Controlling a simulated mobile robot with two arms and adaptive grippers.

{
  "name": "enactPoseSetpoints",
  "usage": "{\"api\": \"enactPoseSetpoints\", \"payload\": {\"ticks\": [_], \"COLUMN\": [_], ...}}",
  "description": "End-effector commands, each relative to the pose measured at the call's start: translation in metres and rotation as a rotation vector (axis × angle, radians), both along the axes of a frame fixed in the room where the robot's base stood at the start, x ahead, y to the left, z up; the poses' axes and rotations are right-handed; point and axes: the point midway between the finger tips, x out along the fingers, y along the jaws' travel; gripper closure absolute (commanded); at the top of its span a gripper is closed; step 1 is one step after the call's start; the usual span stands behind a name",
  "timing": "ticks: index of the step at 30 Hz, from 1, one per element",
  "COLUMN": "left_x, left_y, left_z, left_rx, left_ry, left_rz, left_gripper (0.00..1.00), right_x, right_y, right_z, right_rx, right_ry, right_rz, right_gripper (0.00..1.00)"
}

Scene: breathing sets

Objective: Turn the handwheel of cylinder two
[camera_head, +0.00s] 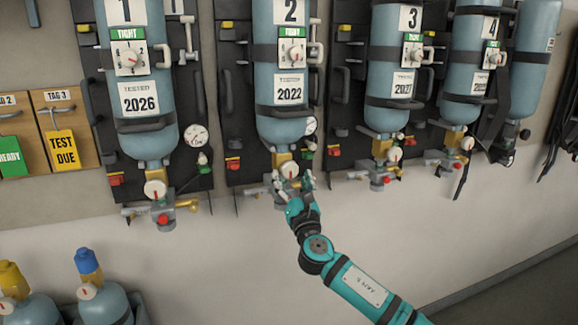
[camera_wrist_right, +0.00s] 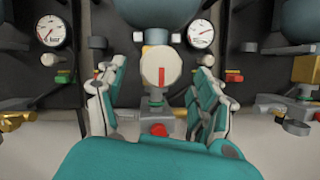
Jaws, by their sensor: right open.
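Cylinder two (camera_head: 286,70) is a blue cylinder hanging upside down on a black backplate, with a "2" label and a "TESTED 2022" label. Its handwheel (camera_head: 289,169) is a pale round knob with a red mark, below the brass neck. In the right wrist view the handwheel (camera_wrist_right: 160,68) faces me, its red mark upright. My right gripper (camera_head: 293,185) is just below and in front of the handwheel. In the right wrist view my right gripper (camera_wrist_right: 158,95) is open, with one finger on each side of the handwheel and gaps visible. My left gripper is not in view.
Cylinder one (camera_head: 140,90) hangs to the left and cylinder three (camera_head: 393,70) to the right, each with valve fittings below. A red knob (camera_wrist_right: 158,130) sits under the handwheel. Gauges (camera_wrist_right: 54,30) flank the neck. The wall below is bare.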

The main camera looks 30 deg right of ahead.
Motion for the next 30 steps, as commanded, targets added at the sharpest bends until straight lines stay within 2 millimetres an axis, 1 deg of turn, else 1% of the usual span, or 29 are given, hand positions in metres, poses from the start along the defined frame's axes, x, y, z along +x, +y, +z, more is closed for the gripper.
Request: {"api": "enactPoseSetpoints", "payload": {"ticks": [1, 6, 10, 17, 20, 30], "left_x": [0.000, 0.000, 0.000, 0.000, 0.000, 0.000], "left_y": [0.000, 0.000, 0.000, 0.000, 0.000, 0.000], "left_z": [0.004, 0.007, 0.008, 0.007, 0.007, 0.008], "left_rx": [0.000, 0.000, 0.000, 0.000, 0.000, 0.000], "left_ry": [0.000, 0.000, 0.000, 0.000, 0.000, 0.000], "left_rz": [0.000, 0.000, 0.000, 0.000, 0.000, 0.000], "left_gripper": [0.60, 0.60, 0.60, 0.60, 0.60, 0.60], "right_x": [0.008, 0.024, 0.028, 0.029, 0.029, 0.028], "right_y": [-0.003, -0.008, -0.010, -0.010, -0.010, -0.010], "right_z": [0.006, 0.011, 0.012, 0.012, 0.012, 0.012], "right_rx": [0.000, 0.001, 0.000, 0.000, 0.000, 0.000], "right_ry": [-0.001, -0.001, 0.000, 0.000, 0.000, 0.000], "right_rz": [-0.001, -0.001, 0.000, 0.001, 0.001, 0.000], "right_gripper": [0.31, 0.31, 0.31, 0.31, 0.41, 0.85]}}
